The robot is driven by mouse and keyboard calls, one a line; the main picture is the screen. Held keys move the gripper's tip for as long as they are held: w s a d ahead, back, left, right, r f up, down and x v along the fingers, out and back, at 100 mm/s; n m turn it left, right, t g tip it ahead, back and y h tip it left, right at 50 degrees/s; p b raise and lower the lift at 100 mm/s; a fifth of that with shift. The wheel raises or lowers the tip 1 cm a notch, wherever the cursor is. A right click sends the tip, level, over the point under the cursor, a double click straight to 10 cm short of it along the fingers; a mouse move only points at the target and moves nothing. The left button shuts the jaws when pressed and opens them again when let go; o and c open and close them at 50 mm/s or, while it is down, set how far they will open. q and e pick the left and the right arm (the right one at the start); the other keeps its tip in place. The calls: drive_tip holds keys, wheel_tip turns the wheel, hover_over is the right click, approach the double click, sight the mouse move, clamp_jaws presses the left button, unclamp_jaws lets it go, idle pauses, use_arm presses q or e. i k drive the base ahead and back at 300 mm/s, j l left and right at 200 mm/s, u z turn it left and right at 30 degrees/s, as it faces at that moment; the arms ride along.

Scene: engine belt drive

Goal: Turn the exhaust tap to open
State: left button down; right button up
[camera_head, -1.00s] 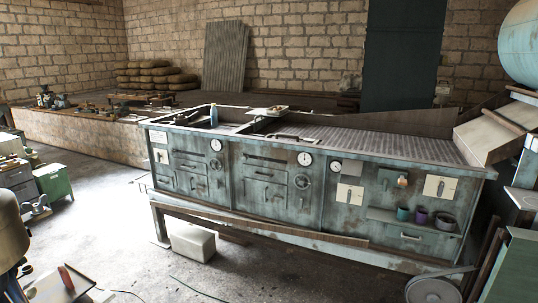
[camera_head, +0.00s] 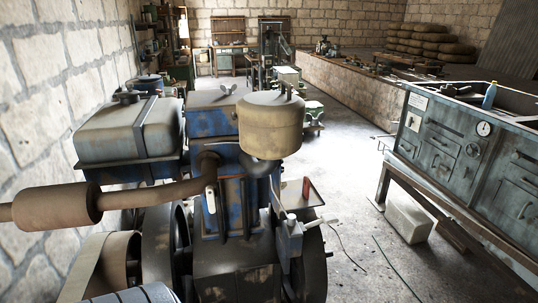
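A blue and rusty engine (camera_head: 238,200) stands in the near middle of the head view. A brown exhaust pipe (camera_head: 150,192) runs left from it to a cylindrical muffler (camera_head: 57,206). A small pale handle (camera_head: 210,199) sits upright by the pipe's engine end. It may be the exhaust tap, but I cannot tell for sure or read its setting. A grey lever (camera_head: 303,223) juts from the engine's right side, and a small red part (camera_head: 306,187) shows behind it. Neither of my grippers is in view.
A large tank (camera_head: 130,130) and a round beige canister (camera_head: 270,124) top the engine. Flywheels (camera_head: 311,262) flank it below. A worn teal metal bench (camera_head: 450,150) stands at the right, with a white box (camera_head: 409,219) under it. Open floor (camera_head: 355,210) lies between.

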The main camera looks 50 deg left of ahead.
sight(210, 191)
drive_tip(key=u, duration=2.05)
